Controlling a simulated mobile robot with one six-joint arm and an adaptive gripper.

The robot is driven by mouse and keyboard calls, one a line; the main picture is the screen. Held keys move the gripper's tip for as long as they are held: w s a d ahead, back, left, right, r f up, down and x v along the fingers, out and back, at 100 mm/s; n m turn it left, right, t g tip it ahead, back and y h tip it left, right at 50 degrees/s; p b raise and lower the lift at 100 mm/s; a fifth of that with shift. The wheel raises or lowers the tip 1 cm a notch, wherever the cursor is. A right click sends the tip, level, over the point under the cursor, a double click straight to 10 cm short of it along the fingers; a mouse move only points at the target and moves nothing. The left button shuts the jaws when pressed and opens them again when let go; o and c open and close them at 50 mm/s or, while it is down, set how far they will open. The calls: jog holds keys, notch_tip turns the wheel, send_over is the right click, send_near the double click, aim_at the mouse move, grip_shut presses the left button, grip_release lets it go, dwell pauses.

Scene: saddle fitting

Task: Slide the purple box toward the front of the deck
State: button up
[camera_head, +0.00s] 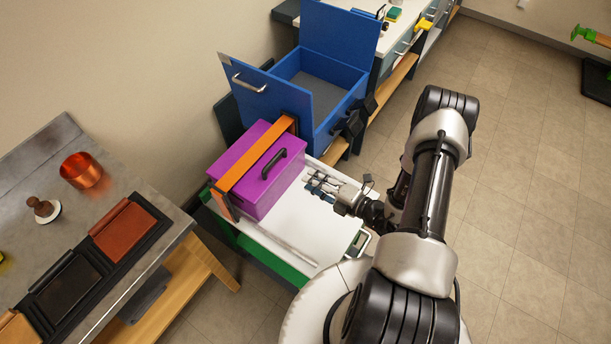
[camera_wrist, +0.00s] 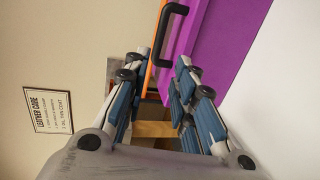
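The purple box (camera_head: 264,190) sits on the back left part of the white deck (camera_head: 290,222), with a black handle (camera_head: 272,163) on its face. An orange band (camera_head: 250,158) stands across the box, its lower end reaching the deck's left edge. My gripper (camera_head: 313,183) is just right of the box, above the deck, with its fingers apart and nothing seen between them. In the wrist view, the open fingers (camera_wrist: 158,78) show with the purple box (camera_wrist: 235,35) and its handle (camera_wrist: 164,40) beyond them. Whether a finger touches the box I cannot tell.
A blue open bin (camera_head: 318,75) stands behind the deck. A metal-topped workbench (camera_head: 120,170) with a copper pot (camera_head: 82,170) is at left. A thin pale bar (camera_head: 288,244) lies along the deck's front part. The deck between box and front is otherwise clear.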

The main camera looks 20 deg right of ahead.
aim_at(273, 160)
jog(key=b+x, duration=0.3)
jog(key=x, duration=1.4)
jog(key=shift+w+a, duration=0.1)
jog(key=shift+a, duration=0.05)
grip_shut()
